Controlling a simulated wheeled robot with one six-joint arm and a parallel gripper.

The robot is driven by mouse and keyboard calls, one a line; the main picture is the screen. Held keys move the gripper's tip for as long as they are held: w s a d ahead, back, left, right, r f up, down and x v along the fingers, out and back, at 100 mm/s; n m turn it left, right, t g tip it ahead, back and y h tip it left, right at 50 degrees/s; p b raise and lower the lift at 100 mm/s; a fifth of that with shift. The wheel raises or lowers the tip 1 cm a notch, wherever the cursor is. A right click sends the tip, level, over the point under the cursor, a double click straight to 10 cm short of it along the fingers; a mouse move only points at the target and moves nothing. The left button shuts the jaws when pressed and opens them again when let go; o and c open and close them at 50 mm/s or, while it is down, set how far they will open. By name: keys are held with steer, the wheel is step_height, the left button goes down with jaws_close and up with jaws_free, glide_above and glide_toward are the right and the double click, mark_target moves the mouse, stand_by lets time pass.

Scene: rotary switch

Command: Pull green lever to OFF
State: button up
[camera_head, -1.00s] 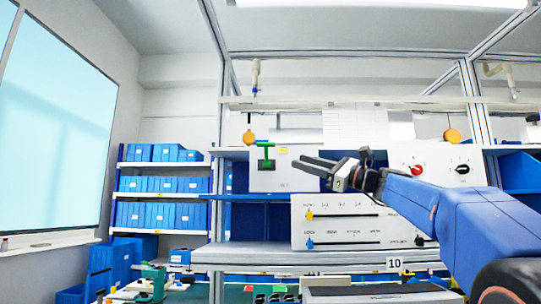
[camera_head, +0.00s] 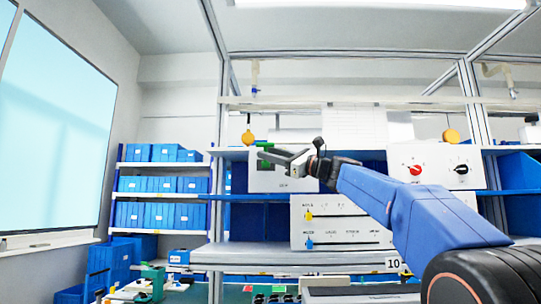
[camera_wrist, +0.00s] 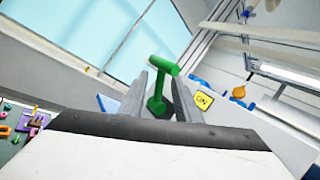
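The green lever (camera_wrist: 158,85) is a T-shaped handle on the white box (camera_head: 257,181). In the wrist view its stem shows in the gap between my two fingers, and its crossbar is beyond the fingertips. My gripper (camera_wrist: 161,88) is open, with a finger on either side of the lever; I cannot tell whether either touches it. In the head view my gripper (camera_head: 268,155) is in front of the box and hides most of the lever (camera_head: 265,145). A yellow ON label (camera_wrist: 204,99) is to the right of the lever.
A white panel with yellow and blue sliders (camera_head: 345,237) is below the box. A white panel with red and black knobs (camera_head: 437,169) is on the right. Blue bins (camera_head: 160,184) fill a shelf at the left. An orange round object (camera_head: 248,137) hangs near the box.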

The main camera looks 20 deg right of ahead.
jaws_close()
steer(key=shift+f, duration=0.1)
steer(key=shift+s+a+f+n+g+y, duration=0.15)
steer(key=shift+f+n+g+y, duration=0.3)
steer(key=shift+n+y, duration=0.75)
steer(key=shift+s+d+f+n+g+y, duration=0.2)
steer(key=shift+n+g+y, duration=0.4)
steer(key=shift+n, duration=1.2)
steer(key=shift+s+a+f+n+g+y, duration=0.15)
steer(key=shift+f+n+g+y, duration=0.3)
steer(key=shift+n+y, duration=0.75)
steer(key=shift+n+h, duration=0.3)
steer(key=shift+n, duration=0.2)
steer(key=shift+a, duration=0.1)
